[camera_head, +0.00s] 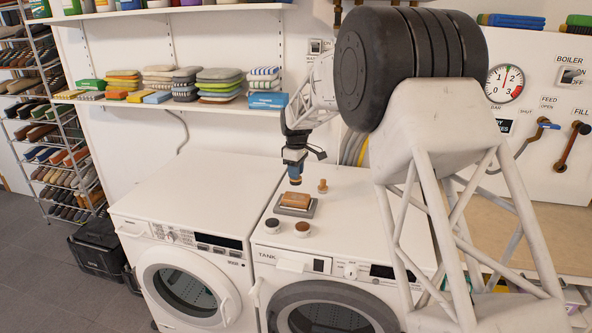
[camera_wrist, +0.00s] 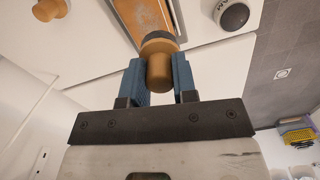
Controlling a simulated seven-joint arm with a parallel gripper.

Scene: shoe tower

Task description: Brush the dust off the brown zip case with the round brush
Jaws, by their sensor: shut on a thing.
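The brown zip case (camera_head: 296,200) lies on a grey tray (camera_head: 283,211) on top of the right washing machine. My gripper (camera_head: 294,179) is just above the back of the case. In the wrist view my gripper (camera_wrist: 159,68) has its blue fingers shut on the wooden handle of the round brush (camera_wrist: 159,72). The brush's dark bristle end overlaps the near edge of the case in that view; I cannot tell whether they touch.
A second wooden-handled thing (camera_head: 322,186) stands right of the case, also in the wrist view (camera_wrist: 47,9). The left machine's top (camera_head: 200,190) is clear.

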